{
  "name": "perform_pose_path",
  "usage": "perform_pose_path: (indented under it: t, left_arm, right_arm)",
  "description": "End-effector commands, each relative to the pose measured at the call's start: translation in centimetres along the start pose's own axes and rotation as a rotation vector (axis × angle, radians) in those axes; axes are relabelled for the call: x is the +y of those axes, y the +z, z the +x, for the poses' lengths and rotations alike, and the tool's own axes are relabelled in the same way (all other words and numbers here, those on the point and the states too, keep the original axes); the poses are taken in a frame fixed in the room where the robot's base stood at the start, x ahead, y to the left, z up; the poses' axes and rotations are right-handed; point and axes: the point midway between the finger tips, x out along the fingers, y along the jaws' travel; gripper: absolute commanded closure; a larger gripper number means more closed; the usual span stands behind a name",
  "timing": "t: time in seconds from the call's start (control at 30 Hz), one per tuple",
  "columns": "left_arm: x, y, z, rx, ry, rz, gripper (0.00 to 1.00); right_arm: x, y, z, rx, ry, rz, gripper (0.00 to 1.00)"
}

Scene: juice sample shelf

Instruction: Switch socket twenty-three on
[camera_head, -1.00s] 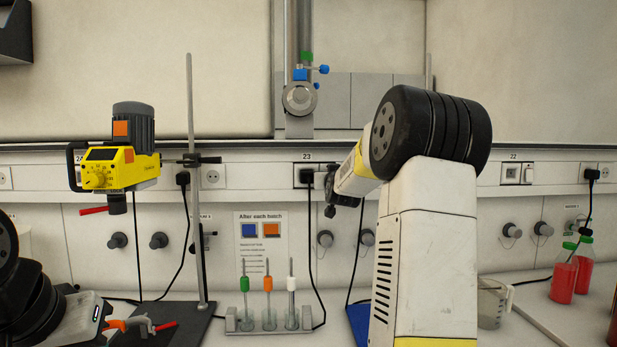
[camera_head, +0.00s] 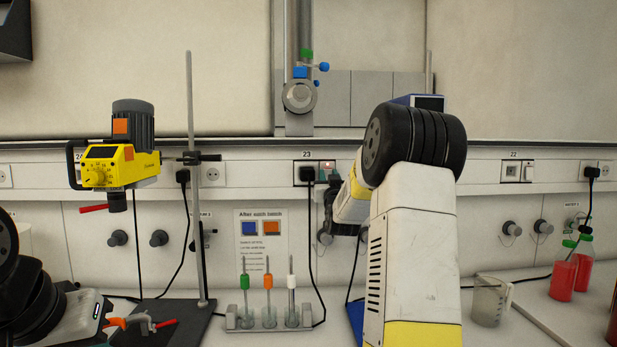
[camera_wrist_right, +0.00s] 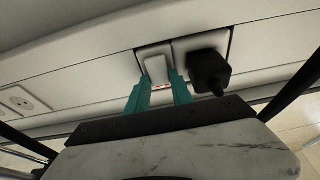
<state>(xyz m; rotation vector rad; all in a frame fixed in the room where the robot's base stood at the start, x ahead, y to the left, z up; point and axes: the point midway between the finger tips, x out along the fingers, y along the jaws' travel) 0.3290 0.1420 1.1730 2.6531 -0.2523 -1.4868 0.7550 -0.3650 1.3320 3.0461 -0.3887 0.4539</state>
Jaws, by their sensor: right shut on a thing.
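Socket twenty-three (camera_head: 307,173) is on the wall trunking under its "23" label, with a black plug in it. Its white rocker switch (camera_head: 327,166) sits just right of the plug and shows a red light. In the right wrist view the switch (camera_wrist_right: 156,67) stands left of the black plug (camera_wrist_right: 208,72), with a reddish glow at its near edge. My right gripper (camera_wrist_right: 162,90) has its teal fingers on either side of the switch, shut on it. In the head view the fingertips are hard to make out. My left gripper (camera_head: 112,323) is low at the left; its jaws are unclear.
A yellow stirrer (camera_head: 108,166) hangs on a stand at the left. A beaker (camera_head: 489,300) and red bottles (camera_head: 563,278) are at the right. Socket 22 (camera_head: 511,173) is farther right.

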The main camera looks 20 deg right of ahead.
Motion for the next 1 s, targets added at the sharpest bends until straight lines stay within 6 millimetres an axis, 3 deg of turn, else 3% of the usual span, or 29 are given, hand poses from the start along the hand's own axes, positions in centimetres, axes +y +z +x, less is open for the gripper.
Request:
perform_pose_path:
  t: [0.17,0.2,0.23,0.63,1.0]
  left_arm:
    - [0.0,0.0,0.0,0.000,0.000,0.000,1.00]
    - [0.0,0.0,0.0,0.000,0.000,0.000,1.00]
    - [0.0,0.0,0.0,0.000,0.000,0.000,1.00]
    - [0.0,0.0,0.0,0.000,0.000,0.000,1.00]
    - [0.0,0.0,0.0,0.000,0.000,0.000,1.00]
  right_arm:
    - [0.0,-0.1,0.0,0.001,0.000,0.000,1.00]
    - [0.0,-0.1,0.0,0.001,0.000,0.000,0.69]
    - [0.0,-0.1,0.0,0.000,0.000,0.000,0.64]
    - [0.0,0.0,-0.7,-0.002,0.000,0.000,0.64]
    - [0.0,0.0,-6.6,-0.002,0.000,0.000,0.64]
